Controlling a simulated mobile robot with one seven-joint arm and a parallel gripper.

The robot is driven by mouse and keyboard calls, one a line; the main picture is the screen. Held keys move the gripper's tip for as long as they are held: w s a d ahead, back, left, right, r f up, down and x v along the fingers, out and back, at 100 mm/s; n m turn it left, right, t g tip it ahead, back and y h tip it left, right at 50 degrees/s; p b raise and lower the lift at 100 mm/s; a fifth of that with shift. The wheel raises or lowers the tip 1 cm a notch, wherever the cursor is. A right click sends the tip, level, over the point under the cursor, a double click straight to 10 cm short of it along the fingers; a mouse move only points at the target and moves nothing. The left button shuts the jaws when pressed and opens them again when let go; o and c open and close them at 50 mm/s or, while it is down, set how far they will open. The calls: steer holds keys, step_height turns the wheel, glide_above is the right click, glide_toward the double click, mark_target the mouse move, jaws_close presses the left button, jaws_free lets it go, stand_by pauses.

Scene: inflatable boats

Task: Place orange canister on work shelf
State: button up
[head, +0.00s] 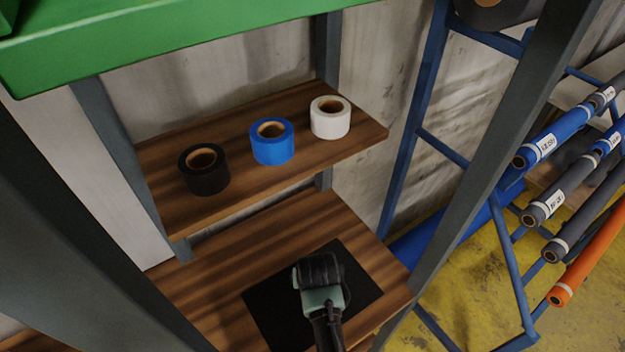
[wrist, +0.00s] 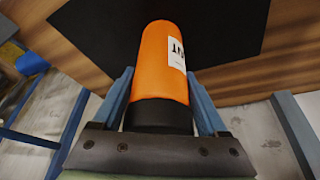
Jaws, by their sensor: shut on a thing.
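The orange canister (wrist: 163,62) shows in the wrist view, with a black lower end and a white label with dark lettering. My gripper (wrist: 160,108) is shut on it, one blue-grey finger on each side near the black end. In the head view my gripper (head: 321,285) is over the black mat (head: 270,306) on the lower wooden shelf (head: 225,262), and hides the canister there. The mat also shows beyond the canister in the wrist view (wrist: 225,30). I cannot tell whether the canister touches the mat.
An upper wooden shelf (head: 235,195) holds black (head: 204,170), blue (head: 271,142) and white (head: 330,118) tape rolls. Grey posts (head: 490,160) frame the shelves, with a green surface (head: 170,40) above. A blue rack (head: 415,110) with fabric rolls stands at right.

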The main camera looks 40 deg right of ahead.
steer(key=shift+w, duration=0.1)
steer(key=shift+f, duration=0.15)
steer(key=o, duration=1.5)
steer(key=shift+r, duration=0.5)
steer(key=b+v, duration=0.1)
steer(key=v, duration=1)
steer(key=shift+a+r, duration=0.1)
steer(key=shift+r, duration=0.05)
steer(key=shift+s, duration=0.25)
